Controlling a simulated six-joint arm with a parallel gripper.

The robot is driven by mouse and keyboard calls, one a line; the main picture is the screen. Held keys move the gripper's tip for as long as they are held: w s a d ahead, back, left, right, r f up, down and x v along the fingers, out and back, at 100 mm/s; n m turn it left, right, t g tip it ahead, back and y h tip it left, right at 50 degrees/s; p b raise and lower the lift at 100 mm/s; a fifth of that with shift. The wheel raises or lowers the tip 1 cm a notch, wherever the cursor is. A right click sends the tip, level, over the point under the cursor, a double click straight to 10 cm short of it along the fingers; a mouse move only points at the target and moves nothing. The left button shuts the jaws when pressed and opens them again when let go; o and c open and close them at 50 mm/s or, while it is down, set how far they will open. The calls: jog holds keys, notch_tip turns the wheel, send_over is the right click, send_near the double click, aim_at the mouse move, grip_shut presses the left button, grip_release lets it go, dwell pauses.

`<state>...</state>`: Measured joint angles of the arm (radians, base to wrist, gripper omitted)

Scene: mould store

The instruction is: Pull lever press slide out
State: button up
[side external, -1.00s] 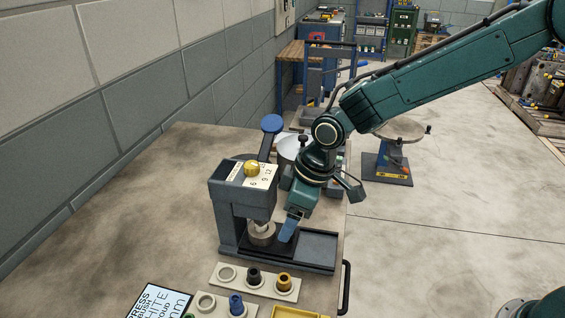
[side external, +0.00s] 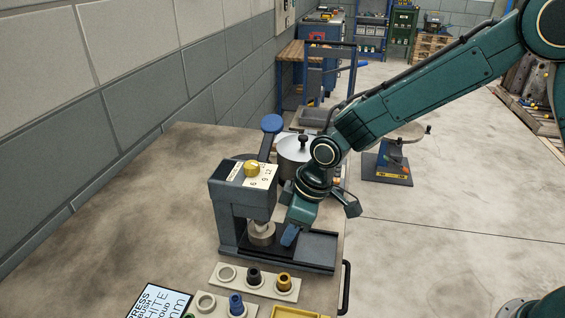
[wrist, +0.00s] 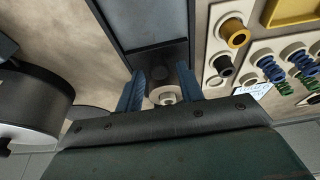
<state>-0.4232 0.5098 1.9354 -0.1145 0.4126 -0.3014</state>
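The grey-blue lever press (side external: 242,190) stands on the bench, with a blue ball-ended lever (side external: 271,124) raised behind its head and a yellow knob (side external: 252,169) on top. Its dark slide (side external: 282,247) lies in the base, with a round metal piece (side external: 262,234) under the ram. My gripper (side external: 289,238) is low over the slide, right of this piece. In the wrist view my gripper (wrist: 160,70) has its two blue fingers apart, with the dark slide (wrist: 160,55) beyond and a round metal piece (wrist: 166,96) showing between them. Whether the fingertips touch the slide is unclear.
A pale holder (side external: 240,287) with black and yellow bushes lies in front of the press. A lidded pot (side external: 294,150) stands behind it. A black rail (side external: 346,288) runs along the bench edge. The base track (side external: 320,250) right of the gripper is empty.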

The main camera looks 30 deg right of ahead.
jog(key=c, duration=0.6)
jog(key=shift+s+d, duration=2.8)
jog(key=shift+d, duration=0.05)
jog(key=shift+s+d, duration=0.1)
dwell(0.4)
jog(key=shift+s+d, duration=0.9)
jog(key=shift+s, duration=0.05)
jog(key=o, duration=1.5)
jog(key=shift+r, duration=0.1)
